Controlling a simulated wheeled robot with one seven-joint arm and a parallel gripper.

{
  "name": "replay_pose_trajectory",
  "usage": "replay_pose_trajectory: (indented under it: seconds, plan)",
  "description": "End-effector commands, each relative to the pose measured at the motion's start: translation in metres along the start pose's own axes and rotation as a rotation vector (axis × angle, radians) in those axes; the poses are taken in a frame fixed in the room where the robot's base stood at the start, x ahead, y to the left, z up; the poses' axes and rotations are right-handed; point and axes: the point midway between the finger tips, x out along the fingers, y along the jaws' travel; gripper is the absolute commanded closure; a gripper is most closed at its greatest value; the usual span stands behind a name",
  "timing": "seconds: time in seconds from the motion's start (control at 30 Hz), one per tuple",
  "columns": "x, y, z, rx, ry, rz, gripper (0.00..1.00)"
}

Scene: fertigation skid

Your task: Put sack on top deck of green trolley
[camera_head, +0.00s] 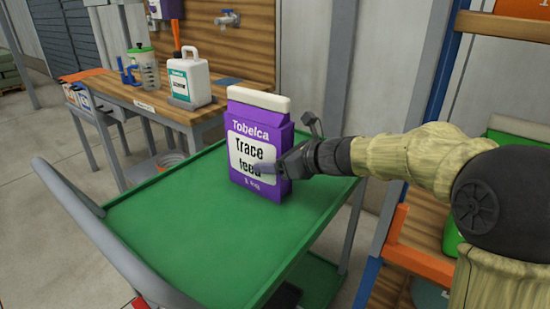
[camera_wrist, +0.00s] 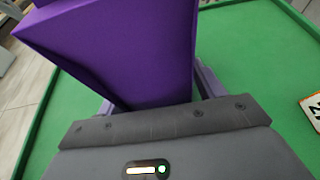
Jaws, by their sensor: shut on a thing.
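The sack (camera_head: 257,150) is purple with a white top and a white label reading "Trace feed". In the head view it is upright at the far right part of the green trolley's top deck (camera_head: 190,235). Its base appears at the deck surface, but I cannot tell whether it bears fully on it. My gripper (camera_head: 268,166) is shut on the sack from the right side. In the wrist view the purple sack (camera_wrist: 120,50) fills the space between the fingers, with the green deck (camera_wrist: 255,60) below.
A wooden bench (camera_head: 150,98) behind the trolley holds a white jug (camera_head: 189,80) and a measuring jug (camera_head: 147,68). The trolley's grey handle (camera_head: 110,245) runs along the left. An orange-edged shelf (camera_head: 425,262) stands at right. The deck's near and left parts are clear.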

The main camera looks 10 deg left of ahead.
Motion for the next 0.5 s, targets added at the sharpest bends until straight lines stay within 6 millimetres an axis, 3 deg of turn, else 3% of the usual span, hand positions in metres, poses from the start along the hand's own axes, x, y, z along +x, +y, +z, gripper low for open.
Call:
replay_pose_trajectory:
  seconds: [0.1,0.13,0.2,0.5]
  plan:
    - [0.0001,0.0002,0.0014,-0.002,-0.005,0.0,0.9]
    - [0.0003,0.0,-0.0007,0.0,0.0,0.0,0.26]
    - [0.0002,0.0,-0.0006,0.0,0.0,0.0,0.12]
    - [-0.0003,-0.0005,-0.0003,0.001,0.0,-0.001,0.1]
